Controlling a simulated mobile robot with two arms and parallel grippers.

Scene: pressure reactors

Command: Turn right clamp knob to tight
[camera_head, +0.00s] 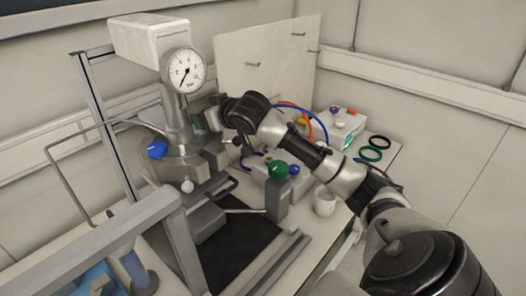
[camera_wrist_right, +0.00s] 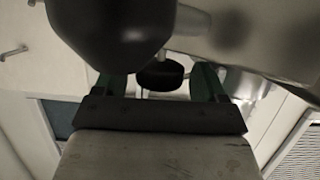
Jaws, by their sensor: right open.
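The metal pressure reactor (camera_head: 180,120) stands at the left centre of the head view, with a round white gauge (camera_head: 183,71) on top. A blue knob (camera_head: 156,149) sits on its left side. My right gripper (camera_wrist_right: 157,82) is open, its two green fingers apart. A round black knob (camera_wrist_right: 161,75) shows between the fingers in the right wrist view; I cannot tell if they touch it. In the head view my right arm reaches in from the right to the reactor's right side, and hides the knob there. My left gripper is not in view.
A white mug (camera_head: 324,201), a box with coloured caps (camera_head: 341,125) and dark and green rings (camera_head: 371,153) lie farther right. A grey metal frame (camera_head: 95,245) crosses the front left.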

